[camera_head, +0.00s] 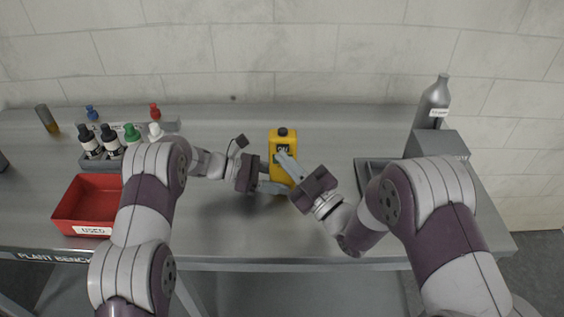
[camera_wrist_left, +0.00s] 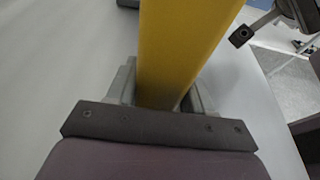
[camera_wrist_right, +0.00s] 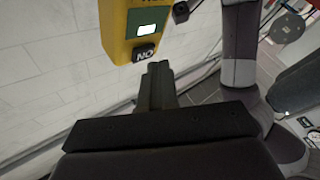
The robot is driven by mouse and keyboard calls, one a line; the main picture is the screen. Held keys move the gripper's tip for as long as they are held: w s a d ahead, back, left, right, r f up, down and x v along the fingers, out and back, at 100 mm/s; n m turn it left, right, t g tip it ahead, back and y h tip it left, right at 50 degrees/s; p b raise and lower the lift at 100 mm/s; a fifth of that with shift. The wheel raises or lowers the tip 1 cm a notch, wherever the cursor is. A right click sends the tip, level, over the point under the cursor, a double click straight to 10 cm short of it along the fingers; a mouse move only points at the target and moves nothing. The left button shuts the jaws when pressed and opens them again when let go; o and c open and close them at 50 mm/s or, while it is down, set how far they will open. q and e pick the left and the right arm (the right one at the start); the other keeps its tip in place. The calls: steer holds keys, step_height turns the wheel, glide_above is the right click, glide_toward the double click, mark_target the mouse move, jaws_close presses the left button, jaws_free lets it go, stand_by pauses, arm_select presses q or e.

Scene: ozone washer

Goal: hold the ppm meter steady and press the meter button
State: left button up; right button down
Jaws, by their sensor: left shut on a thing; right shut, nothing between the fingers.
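The yellow ppm meter (camera_head: 283,144) stands upright near the middle of the bench, with a dark knob on top. My left gripper (camera_head: 274,187) is shut on its lower part from the left; the yellow body (camera_wrist_left: 182,45) fills the space between the fingers in the left wrist view. My right gripper (camera_head: 283,157) is shut and empty, its fingertips in front of the meter's face. In the right wrist view, a lit display (camera_wrist_right: 148,30) and the black ON button (camera_wrist_right: 145,53) show. The closed fingertips (camera_wrist_right: 158,68) are right beside the button; I cannot tell whether they touch.
A red USED bin (camera_head: 62,207) and a rack of dropper bottles (camera_head: 97,163) stand at the left. A grey tray (camera_head: 362,176), a grey box (camera_head: 437,143) and a silver bottle (camera_head: 432,102) are at the right. The bench (camera_head: 230,222) is clear in front.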

stand_by(0.4)
steer(key=shift+w, duration=0.5)
steer(key=shift+s, duration=0.5)
steer(key=s, duration=0.6)
stand_by(0.3)
